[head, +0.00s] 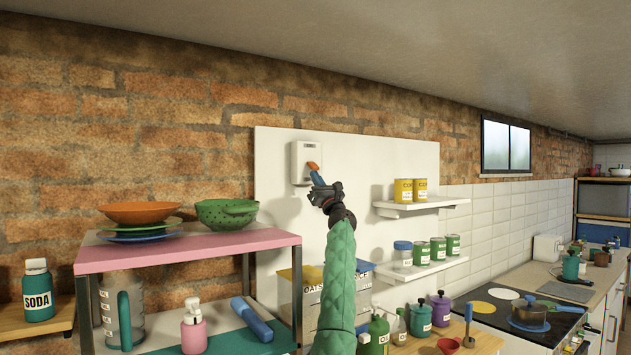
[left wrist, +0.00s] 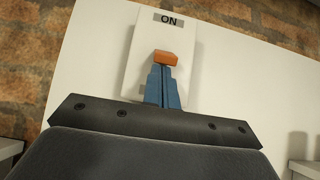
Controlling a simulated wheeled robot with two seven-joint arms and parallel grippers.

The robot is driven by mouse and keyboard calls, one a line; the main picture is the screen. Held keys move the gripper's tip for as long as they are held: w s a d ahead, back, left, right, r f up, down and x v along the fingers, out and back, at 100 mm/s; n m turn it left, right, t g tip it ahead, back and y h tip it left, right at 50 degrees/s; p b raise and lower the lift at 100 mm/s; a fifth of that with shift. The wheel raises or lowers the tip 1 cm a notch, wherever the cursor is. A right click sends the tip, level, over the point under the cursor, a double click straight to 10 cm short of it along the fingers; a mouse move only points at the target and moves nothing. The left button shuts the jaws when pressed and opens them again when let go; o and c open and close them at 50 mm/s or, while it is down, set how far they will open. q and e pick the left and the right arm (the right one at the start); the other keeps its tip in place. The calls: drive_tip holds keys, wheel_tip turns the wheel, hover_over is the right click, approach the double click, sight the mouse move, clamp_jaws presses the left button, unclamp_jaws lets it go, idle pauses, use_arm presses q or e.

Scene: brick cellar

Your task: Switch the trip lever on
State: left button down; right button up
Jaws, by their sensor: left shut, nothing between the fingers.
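The trip lever is an orange handle (head: 312,166) on a white switch box (head: 299,158) fixed to a white wall panel. In the left wrist view the orange lever (left wrist: 166,58) stands just past my fingertips, below a grey "ON" label (left wrist: 169,18) on the box. My left gripper (head: 317,178) is shut with its blue fingers together and nothing between them; the fingertips (left wrist: 164,70) are at the lever's lower side, touching or very close. The lever's pivot is hidden behind the fingers. My right gripper is not in view.
A pink-topped shelf (head: 190,250) with bowls and a green colander (head: 226,214) stands at left, below the box. Wall shelves with yellow tins (head: 403,191) and jars are to the right. Bottles and a stove (head: 525,315) are lower right. Around the box the panel is clear.

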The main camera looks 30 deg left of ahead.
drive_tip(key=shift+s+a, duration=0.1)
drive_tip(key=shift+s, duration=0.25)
